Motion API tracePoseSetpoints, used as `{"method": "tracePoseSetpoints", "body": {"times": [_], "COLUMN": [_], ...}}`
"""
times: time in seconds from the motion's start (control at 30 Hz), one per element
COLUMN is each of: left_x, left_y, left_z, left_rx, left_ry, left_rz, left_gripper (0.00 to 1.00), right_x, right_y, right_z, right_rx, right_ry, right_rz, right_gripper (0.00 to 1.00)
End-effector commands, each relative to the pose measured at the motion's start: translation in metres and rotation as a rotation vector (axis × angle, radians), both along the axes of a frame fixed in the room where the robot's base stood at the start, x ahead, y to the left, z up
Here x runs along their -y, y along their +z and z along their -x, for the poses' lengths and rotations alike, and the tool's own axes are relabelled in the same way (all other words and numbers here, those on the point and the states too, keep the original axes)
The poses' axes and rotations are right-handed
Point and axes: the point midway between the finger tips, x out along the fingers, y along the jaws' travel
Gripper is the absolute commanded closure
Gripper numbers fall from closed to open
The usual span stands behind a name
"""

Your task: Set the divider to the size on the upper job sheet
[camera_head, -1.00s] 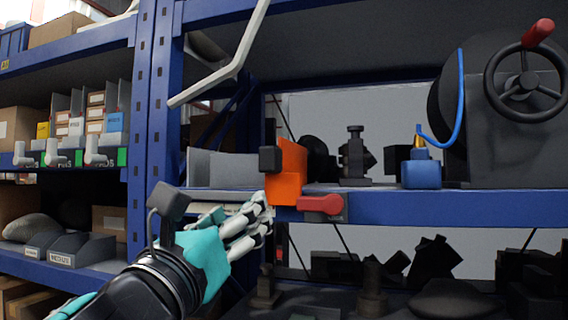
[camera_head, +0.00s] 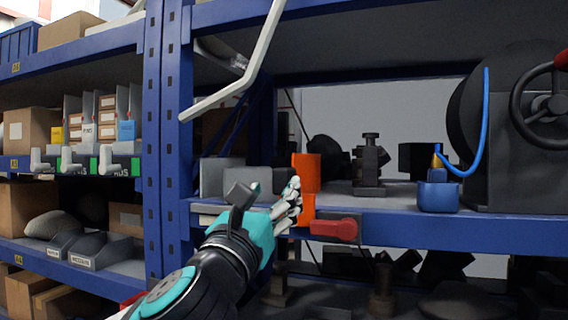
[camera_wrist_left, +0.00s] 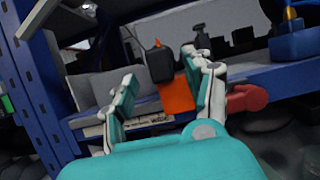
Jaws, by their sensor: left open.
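My left gripper (camera_head: 288,200) is open in front of the shelf's edge, close to an orange upright piece (camera_head: 306,172). In the left wrist view, the open fingers (camera_wrist_left: 160,66) stand either side of a dark block (camera_wrist_left: 158,64) and part of the orange piece (camera_wrist_left: 175,96). I cannot tell whether the fingers touch them. Grey upright plates (camera_head: 222,176) stand to the left of the orange piece; I cannot tell which part is the divider. A pale strip with small print (camera_wrist_left: 148,124) runs along the shelf front below. No job sheet is clearly readable. My right gripper is out of view.
A red handle (camera_head: 334,229) sticks out at the shelf front, right of the gripper. A blue fitting with a hose (camera_head: 438,196) and a large machine with a handwheel stand further right. A blue rack post (camera_head: 177,130) rises at left; a pale bent bar (camera_head: 240,80) hangs above.

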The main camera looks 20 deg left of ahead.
Motion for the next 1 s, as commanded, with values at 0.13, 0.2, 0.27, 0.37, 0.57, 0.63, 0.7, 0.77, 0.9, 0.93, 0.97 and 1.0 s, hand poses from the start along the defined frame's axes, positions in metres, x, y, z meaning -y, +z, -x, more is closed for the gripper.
{"method": "tracePoseSetpoints", "body": {"times": [0.13, 0.2, 0.27, 0.37, 0.57, 0.63, 0.7, 0.77, 0.9, 0.93, 0.97, 1.0], "left_x": [0.001, 0.001, 0.001, 0.002, 0.002, 0.002, 0.002, 0.002, 0.002, 0.002, 0.002, 0.002], "left_y": [0.014, 0.017, 0.020, 0.022, 0.022, 0.022, 0.022, 0.022, 0.022, 0.022, 0.022, 0.022], "left_z": [-0.028, -0.037, -0.043, -0.050, -0.054, -0.054, -0.054, -0.054, -0.054, -0.054, -0.054, -0.054], "left_rx": [-0.003, -0.003, -0.003, -0.001, -0.001, -0.001, -0.001, -0.001, -0.001, -0.001, -0.001, -0.001], "left_ry": [0.000, 0.000, 0.000, 0.000, -0.001, -0.001, 0.000, 0.000, 0.000, 0.000, 0.000, 0.000], "left_rz": [0.002, 0.002, 0.002, 0.001, 0.001, 0.001, 0.001, 0.001, 0.001, 0.001, 0.001, 0.001], "left_gripper": [0.48, 0.48, 0.48, 0.48, 0.48, 0.48, 0.48, 0.53, 0.72, 0.76, 0.79, 0.85], "right_x": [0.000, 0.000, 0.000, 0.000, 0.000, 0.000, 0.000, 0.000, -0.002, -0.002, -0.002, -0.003], "right_y": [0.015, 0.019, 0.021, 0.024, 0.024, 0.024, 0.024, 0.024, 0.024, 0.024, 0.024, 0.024], "right_z": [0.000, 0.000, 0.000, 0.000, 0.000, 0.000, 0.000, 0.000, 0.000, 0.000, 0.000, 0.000], "right_rx": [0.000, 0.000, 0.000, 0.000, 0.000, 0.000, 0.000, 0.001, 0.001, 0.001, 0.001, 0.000], "right_ry": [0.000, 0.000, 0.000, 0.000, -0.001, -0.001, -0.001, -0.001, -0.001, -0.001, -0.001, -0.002], "right_rz": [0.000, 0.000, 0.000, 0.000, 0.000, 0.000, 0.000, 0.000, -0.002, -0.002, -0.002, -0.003], "right_gripper": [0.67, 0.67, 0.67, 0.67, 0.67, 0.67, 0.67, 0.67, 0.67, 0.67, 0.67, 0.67]}}
